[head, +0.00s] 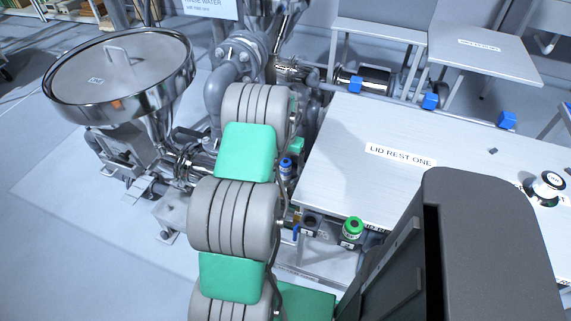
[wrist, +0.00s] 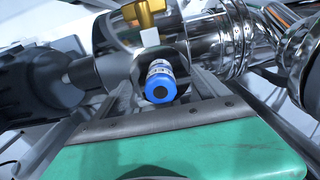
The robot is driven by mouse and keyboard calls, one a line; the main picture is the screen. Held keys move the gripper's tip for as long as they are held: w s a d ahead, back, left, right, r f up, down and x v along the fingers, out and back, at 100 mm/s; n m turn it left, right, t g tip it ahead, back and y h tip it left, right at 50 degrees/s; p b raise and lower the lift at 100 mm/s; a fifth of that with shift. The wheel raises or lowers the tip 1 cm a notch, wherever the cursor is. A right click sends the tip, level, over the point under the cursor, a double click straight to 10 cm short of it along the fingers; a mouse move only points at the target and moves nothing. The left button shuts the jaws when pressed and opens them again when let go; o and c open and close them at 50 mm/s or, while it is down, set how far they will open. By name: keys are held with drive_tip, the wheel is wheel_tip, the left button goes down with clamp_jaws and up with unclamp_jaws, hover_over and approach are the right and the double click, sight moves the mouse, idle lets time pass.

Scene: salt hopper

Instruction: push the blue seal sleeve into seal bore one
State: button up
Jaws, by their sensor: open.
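A short cylinder with a blue end and a white printed band, which looks like the blue seal sleeve (wrist: 159,84), is in the middle of the wrist view, its blue end facing the camera. A blue and white part that looks like the same sleeve (head: 286,166) shows in the head view, just right of my arm. My gripper (wrist: 164,97) reaches up from the bottom of the wrist view behind its green cover, open around or just short of the sleeve; I cannot tell whether it touches. In the head view my arm mostly hides it. I cannot identify seal bore one.
A green-capped part (head: 352,230) stands by the front edge of the lid rest one table (head: 345,135). A steel hopper (head: 122,75) is at left. Shiny pipework (wrist: 225,45), a brass fitting (wrist: 148,14) and a dark cylinder (wrist: 45,75) crowd the sleeve.

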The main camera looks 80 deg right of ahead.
sight(286, 162)
drive_tip(key=shift+r+p, duration=1.8)
drive_tip(key=shift+r, duration=1.2)
drive_tip(key=shift+r, duration=0.1)
wheel_tip(286, 162, up, 8)
drive_tip(key=shift+f, duration=0.2)
